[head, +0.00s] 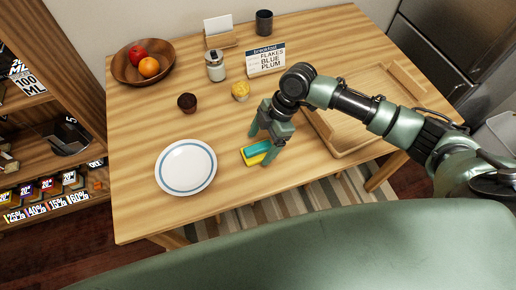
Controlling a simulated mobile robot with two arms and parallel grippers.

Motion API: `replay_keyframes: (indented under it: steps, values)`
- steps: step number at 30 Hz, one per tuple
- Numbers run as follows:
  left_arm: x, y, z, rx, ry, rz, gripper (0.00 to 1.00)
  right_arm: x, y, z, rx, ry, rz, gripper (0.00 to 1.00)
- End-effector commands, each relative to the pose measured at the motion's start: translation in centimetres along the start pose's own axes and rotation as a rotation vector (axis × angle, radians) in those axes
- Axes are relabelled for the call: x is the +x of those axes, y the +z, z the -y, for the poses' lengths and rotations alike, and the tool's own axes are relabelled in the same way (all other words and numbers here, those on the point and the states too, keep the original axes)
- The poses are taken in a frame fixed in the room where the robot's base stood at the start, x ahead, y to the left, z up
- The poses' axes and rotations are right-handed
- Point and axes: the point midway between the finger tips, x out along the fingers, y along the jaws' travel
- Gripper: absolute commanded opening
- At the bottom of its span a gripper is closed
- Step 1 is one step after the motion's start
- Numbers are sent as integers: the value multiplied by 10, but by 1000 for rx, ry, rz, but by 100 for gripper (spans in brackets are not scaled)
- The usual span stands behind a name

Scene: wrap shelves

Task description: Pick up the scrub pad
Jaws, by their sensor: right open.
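The scrub pad (255,154), yellow with a teal-green top, lies on the wooden table (225,215) near its front edge, right of the white plate. My right gripper (260,149) is over the pad with its fingers pointing down and apart. One finger hides part of the pad's right side. I cannot tell whether the fingers touch the pad. My left gripper is not in view.
A white plate with a blue ring (186,167) lies left of the pad. A dark muffin (187,102) and a yellow muffin (240,91) stand behind. A wooden tray (345,150) lies to the right. A fruit bowl (122,70), jar (215,66) and breakfast sign (266,60) stand further back.

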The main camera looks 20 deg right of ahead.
Motion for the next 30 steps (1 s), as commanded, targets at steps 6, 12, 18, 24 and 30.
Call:
replay_keyframes:
  steps: [6,12,18,24,30]
  values:
    - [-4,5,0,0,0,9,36,23,0,1,1,1,0,82]
    - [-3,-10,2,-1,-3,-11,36,25,0,0,0,2,1,82]
    - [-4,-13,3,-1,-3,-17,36,25,0,0,1,2,1,37]
    - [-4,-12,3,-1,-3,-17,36,25,0,0,1,2,1,16]
    - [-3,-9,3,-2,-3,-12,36,22,-1,0,0,3,0,16]
